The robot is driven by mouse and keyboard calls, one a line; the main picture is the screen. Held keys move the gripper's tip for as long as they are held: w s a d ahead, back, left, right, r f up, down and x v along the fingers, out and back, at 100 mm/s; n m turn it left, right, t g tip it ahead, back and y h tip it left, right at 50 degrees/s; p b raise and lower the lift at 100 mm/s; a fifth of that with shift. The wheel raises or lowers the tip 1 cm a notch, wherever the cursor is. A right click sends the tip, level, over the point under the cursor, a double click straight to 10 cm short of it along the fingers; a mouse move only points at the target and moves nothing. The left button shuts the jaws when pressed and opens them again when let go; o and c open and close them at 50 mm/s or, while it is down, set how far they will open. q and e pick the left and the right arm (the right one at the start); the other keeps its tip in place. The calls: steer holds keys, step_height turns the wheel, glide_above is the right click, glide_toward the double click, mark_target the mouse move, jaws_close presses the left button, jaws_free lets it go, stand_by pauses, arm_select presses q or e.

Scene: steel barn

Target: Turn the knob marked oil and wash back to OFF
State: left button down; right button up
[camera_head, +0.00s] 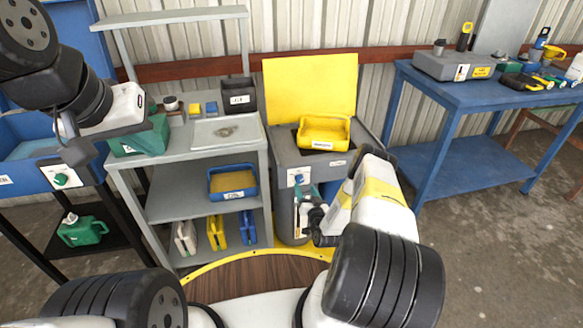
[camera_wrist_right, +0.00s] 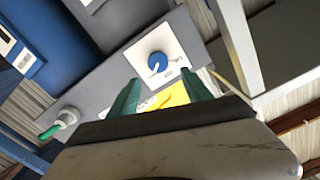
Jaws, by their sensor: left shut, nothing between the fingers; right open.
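In the head view the plate (camera_head: 301,174) is on the front of the grey bin (camera_head: 284,150). A green knob (camera_head: 60,179) sits on a plate on the blue unit at the left. I cannot read either knob's markings. My right gripper (camera_head: 306,192) is open, its teal fingers (camera_wrist_right: 162,93) just short of the blue knob, apart from it. My left gripper (camera_head: 75,152) is shut and empty at the upper left.
The bin's yellow lid (camera_head: 310,85) stands up behind a yellow tray (camera_head: 323,134). Grey shelves (camera_head: 185,208) with bottles and a blue tray (camera_head: 232,182) stand left of it. A blue workbench (camera_head: 450,92) with tools stands right. A green-tipped fitting (camera_wrist_right: 66,118) shows in the wrist view.

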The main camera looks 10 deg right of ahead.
mark_target(300, 181)
steer(key=w, duration=0.4)
steer(key=w+f, duration=0.1)
steer(key=w, duration=0.1)
steer(key=shift+w+a, duration=0.25)
steer(key=shift+a, duration=0.05)
jaws_close()
